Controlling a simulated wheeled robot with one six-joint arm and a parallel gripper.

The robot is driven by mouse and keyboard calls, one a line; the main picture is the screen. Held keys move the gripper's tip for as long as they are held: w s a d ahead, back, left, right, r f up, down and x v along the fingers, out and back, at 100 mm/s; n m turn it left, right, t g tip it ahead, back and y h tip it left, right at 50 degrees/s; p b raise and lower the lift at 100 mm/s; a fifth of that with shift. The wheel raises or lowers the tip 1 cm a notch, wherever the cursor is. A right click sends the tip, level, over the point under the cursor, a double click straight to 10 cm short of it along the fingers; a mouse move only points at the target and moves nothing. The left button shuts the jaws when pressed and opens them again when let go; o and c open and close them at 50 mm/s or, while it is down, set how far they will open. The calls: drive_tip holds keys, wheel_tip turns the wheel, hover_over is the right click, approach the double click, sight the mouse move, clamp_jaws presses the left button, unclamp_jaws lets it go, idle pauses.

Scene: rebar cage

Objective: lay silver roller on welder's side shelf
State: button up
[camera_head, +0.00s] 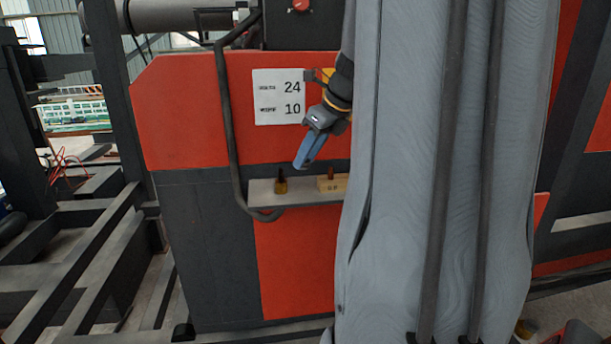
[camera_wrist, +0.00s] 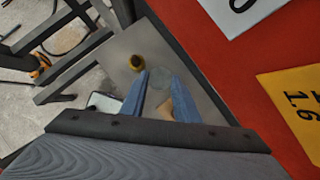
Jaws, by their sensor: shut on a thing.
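My gripper (camera_head: 304,162) is above the welder's side shelf (camera_head: 262,193), its blue fingers pointing down and left in the head view. In the wrist view, my gripper (camera_wrist: 161,84) is shut on a grey roundish thing between the fingertips, which looks like the silver roller (camera_wrist: 159,77). Most of the roller is hidden by the fingers, and I cannot make it out in the head view. The grey shelf (camera_wrist: 118,48) lies below the fingers in the wrist view. I cannot tell how large the gap between roller and shelf is.
A small brass bottle-like thing (camera_head: 281,185) stands on the shelf's left part. A wooden block (camera_head: 331,184) with a dark red piece on it sits further right. A dark bent pipe (camera_head: 229,130) runs down beside the shelf. The red welder panel (camera_head: 190,110) rises behind.

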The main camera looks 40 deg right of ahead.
drive_tip(key=shift+a+f+p, duration=0.1)
drive_tip(key=shift+f+p, duration=0.35)
drive_tip(key=shift+f, duration=2.4)
drive_tip(key=shift+f, duration=0.1)
drive_tip(key=o, duration=0.8)
drive_tip(key=b+v, duration=0.2)
drive_tip(key=v, duration=1)
